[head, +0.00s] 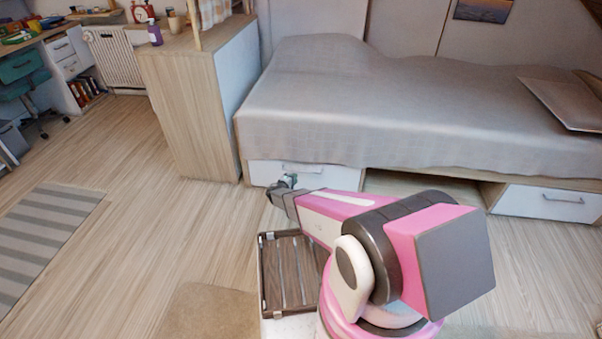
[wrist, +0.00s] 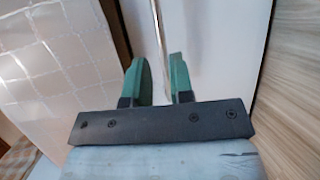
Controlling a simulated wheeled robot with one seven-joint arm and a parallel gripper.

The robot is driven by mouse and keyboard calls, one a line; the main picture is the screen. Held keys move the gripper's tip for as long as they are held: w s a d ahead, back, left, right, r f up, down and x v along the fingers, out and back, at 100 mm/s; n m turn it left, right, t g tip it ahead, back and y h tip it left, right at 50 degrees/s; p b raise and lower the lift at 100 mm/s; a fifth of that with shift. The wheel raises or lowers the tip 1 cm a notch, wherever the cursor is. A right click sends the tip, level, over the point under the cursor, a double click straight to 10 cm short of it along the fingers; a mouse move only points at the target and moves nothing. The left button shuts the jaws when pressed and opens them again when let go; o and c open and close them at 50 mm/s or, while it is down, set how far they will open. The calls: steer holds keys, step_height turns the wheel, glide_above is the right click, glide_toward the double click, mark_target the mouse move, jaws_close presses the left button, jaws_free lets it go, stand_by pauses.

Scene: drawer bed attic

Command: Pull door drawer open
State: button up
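A white drawer (head: 265,173) sits under the left end of the bed, with a slim metal handle (head: 301,168) on its front. The drawer looks shut. My gripper (head: 288,181) is in front of this drawer, low and near the handle. In the wrist view my gripper (wrist: 160,62) has two green fingers standing apart with a gap between them. The metal handle (wrist: 158,35) runs lengthwise in the picture and lines up with that gap. I cannot tell whether either finger touches it. The white drawer front (wrist: 220,50) fills the background.
A second white drawer (head: 548,203) is at the right under the bed, with an open recess between them. A grey cover (head: 420,110) hangs over the bed edge. A wooden cabinet (head: 195,115) stands left of the drawer. A slatted crate (head: 264,275) lies beside my base.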

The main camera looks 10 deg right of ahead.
steer(key=x, duration=0.8)
steer(key=shift+w+d, duration=0.2)
steer(key=shift+d, duration=0.05)
jaws_close()
